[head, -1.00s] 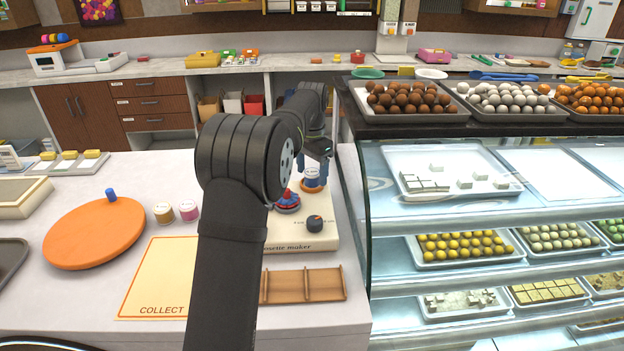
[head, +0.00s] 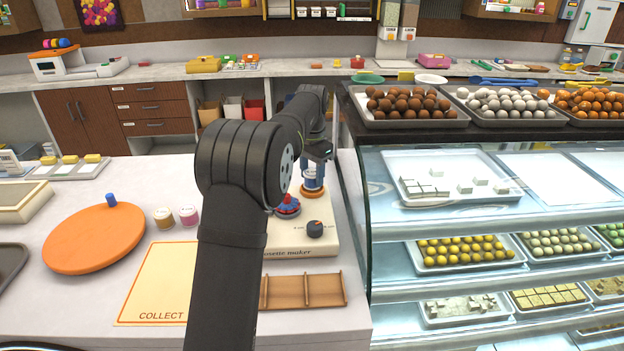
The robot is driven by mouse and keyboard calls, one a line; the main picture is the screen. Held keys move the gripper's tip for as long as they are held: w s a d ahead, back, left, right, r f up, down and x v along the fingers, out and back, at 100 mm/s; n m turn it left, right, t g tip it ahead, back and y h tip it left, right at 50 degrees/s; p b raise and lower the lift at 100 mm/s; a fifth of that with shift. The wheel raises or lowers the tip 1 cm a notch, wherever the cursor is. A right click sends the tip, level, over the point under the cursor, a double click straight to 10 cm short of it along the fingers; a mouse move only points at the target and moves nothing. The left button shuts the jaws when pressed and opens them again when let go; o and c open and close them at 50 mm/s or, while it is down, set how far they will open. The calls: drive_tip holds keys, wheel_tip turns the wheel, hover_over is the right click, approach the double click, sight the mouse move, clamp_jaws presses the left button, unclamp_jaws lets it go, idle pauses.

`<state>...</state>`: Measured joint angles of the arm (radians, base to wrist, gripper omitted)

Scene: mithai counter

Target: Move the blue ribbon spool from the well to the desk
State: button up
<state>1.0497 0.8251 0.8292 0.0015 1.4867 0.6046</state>
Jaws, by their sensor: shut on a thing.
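The blue ribbon spool (head: 312,183) is small in the head view, with a pale top and a blue body. It stands upright at the back of the cream rosette maker (head: 318,240), at the well (head: 312,193), whose orange rim shows below it. My gripper (head: 313,174) points down over the spool and is shut on it. The fingers cover part of the spool, so its underside and exact height in the well are hidden. The white desk (head: 200,170) spreads to the left of the machine.
A red and blue rosette (head: 287,205) and a dark knob (head: 315,229) sit on the machine. A wooden divided tray (head: 325,290) lies in front. Two spools (head: 188,215), an orange turntable (head: 95,238) and the COLLECT mat (head: 160,285) are left. The glass case (head: 440,230) stands close right.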

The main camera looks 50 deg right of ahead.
sight(311, 172)
wheel_tip(311, 172, up, 8)
drive_tip(key=shift+f, duration=0.15)
drive_tip(key=shift+r, duration=0.35)
drive_tip(key=shift+w+a, duration=0.1)
drive_tip(key=shift+a, duration=0.05)
drive_tip(key=a+f+n, duration=0.2)
drive_tip(key=a+n, duration=0.7)
drive_tip(key=a, duration=0.6)
drive_tip(key=a+f+n, duration=0.2)
drive_tip(key=a+n, duration=0.7)
drive_tip(key=a, duration=0.5)
drive_tip(key=w+a+f, duration=0.2)
drive_tip(key=w, duration=0.1)
drive_tip(key=w+a+f, duration=0.1)
drive_tip(key=w+f, duration=0.1)
drive_tip(key=w, duration=0.1)
drive_tip(key=w+a+f, duration=0.2)
drive_tip(key=w, duration=0.1)
drive_tip(key=shift+w+a+f, duration=0.15)
drive_tip(key=shift+a+f, duration=0.15)
drive_tip(key=shift+f, duration=2)
drive_tip(key=shift+f, duration=0.1)
